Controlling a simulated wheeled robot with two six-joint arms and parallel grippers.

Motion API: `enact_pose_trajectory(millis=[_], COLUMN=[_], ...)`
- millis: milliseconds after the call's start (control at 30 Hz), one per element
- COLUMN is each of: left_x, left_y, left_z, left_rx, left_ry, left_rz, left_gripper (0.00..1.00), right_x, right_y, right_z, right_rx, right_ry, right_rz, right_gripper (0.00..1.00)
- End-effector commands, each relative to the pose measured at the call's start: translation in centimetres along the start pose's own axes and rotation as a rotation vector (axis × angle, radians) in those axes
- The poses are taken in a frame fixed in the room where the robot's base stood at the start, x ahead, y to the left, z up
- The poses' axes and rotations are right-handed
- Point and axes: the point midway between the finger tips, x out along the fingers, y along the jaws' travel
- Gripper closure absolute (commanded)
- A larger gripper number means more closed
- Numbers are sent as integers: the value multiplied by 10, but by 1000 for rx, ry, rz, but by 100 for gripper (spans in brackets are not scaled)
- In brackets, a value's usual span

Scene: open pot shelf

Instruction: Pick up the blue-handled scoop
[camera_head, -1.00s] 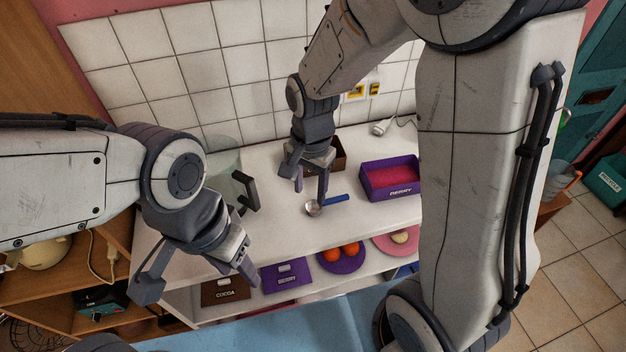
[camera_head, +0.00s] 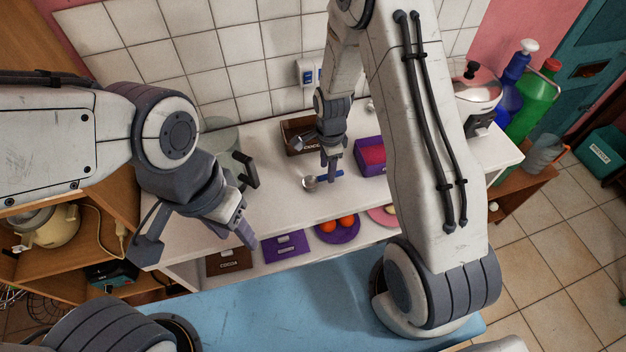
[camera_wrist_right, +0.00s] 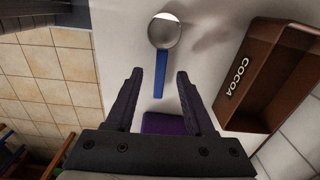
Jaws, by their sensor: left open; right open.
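The blue-handled scoop (camera_head: 312,183) lies on the white shelf top, its metal bowl to the left and its blue handle to the right. In the right wrist view the scoop (camera_wrist_right: 159,74) has its bowl at the far end and its handle pointing toward the fingers. My right gripper (camera_head: 332,176) is open above the handle. In the right wrist view its fingers (camera_wrist_right: 157,75) stand apart on either side of the handle's line; I cannot tell the height gap. My left gripper (camera_head: 202,246) is open and empty over the front left of the shelf, away from the scoop.
A brown cocoa box (camera_head: 293,139) stands behind the scoop, and it shows at right in the wrist view (camera_wrist_right: 283,75). A purple box (camera_head: 369,168) stands right of the gripper. A clear pot (camera_head: 221,139) with a dark handle is at left. Lower-level lids and plates lie in front.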

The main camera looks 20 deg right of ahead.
Motion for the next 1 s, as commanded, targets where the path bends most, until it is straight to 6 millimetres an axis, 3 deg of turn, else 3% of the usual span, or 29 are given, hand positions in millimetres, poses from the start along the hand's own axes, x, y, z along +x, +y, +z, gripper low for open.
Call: enact_pose_trajectory(millis=[200,467,500,600,633,1000], left_x=[-9,-9,-9,-9,-9,-8], left_y=[1,1,1,1,1,1], left_z=[0,0,0,0,0,0], left_rx=[-1,-1,-1,-1,-1,0], left_ry=[0,0,0,0,0,0], left_rz=[0,0,0,0,0,0], left_gripper=[50,50,50,50,50,50], right_x=[23,26,26,26,26,25], right_y=[-1,-1,-1,-1,-1,-1], right_z=[0,0,0,0,0,0], right_rx=[0,-1,-1,-1,-1,-1], right_ry=[0,0,0,0,0,0], right_rz=[2,0,0,0,0,-1], right_gripper=[46,46,54,92,100,100])
